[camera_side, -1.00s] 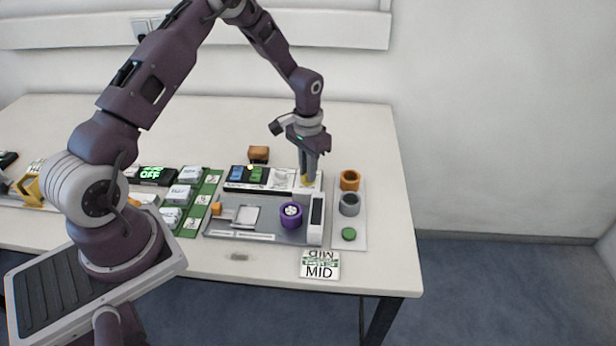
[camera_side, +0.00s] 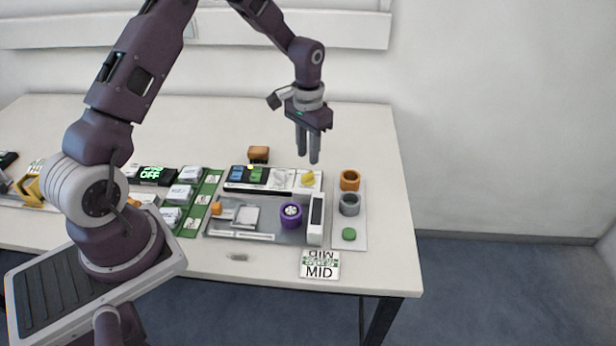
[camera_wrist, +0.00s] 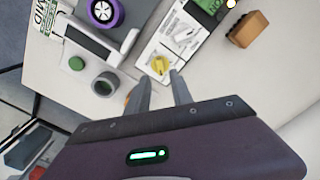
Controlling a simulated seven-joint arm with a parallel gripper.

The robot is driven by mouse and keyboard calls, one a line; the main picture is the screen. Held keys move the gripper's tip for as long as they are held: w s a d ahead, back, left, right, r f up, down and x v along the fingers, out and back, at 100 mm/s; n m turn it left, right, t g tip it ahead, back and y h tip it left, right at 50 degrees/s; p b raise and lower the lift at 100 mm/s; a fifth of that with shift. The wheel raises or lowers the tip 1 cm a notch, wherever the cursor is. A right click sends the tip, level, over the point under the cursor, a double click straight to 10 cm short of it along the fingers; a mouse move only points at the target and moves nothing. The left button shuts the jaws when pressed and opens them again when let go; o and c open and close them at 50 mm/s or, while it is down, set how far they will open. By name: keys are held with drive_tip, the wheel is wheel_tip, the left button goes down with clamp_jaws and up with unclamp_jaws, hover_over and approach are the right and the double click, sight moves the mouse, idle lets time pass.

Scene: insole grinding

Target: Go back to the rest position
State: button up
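My gripper (camera_side: 308,158) is raised in the air above the back right of the work area, with its fingers pointing down. Its two fingers stand apart with nothing between them, so it is open. In the wrist view my gripper (camera_wrist: 162,88) also shows a gap between the fingers. A yellow knob (camera_side: 308,178) sits on the right end of the white and black panel (camera_side: 270,188), below my gripper. The yellow knob (camera_wrist: 159,65) appears just beyond the fingertips in the wrist view.
A grey tray with a purple wheel (camera_side: 290,213) lies in front of the panel. An orange ring (camera_side: 350,178), a grey ring (camera_side: 350,204) and a green disc (camera_side: 349,234) stand at the right. A brown block (camera_side: 258,154) is behind. The back of the table is clear.

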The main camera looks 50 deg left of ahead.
drive_tip(key=shift+r, duration=0.3)
drive_tip(key=s+d+r+t+y, duration=0.1)
drive_tip(key=s+d+r, duration=0.4)
drive_tip(key=r, duration=0.5)
drive_tip(key=s+d+r+t, duration=0.2)
drive_tip(key=s+r, duration=0.6)
drive_tip(key=r, duration=0.2)
drive_tip(key=s+d+r+t, duration=0.1)
drive_tip(key=s+d, duration=0.1)
drive_tip(key=s, duration=0.5)
drive_tip(key=s+d+r+t+h, duration=0.1)
drive_tip(key=s+d, duration=0.1)
drive_tip(key=s, duration=0.6)
drive_tip(key=shift+s+d+r+m+t, duration=0.15)
drive_tip(key=shift+s+r+m+t, duration=0.15)
drive_tip(key=shift+r, duration=0.1)
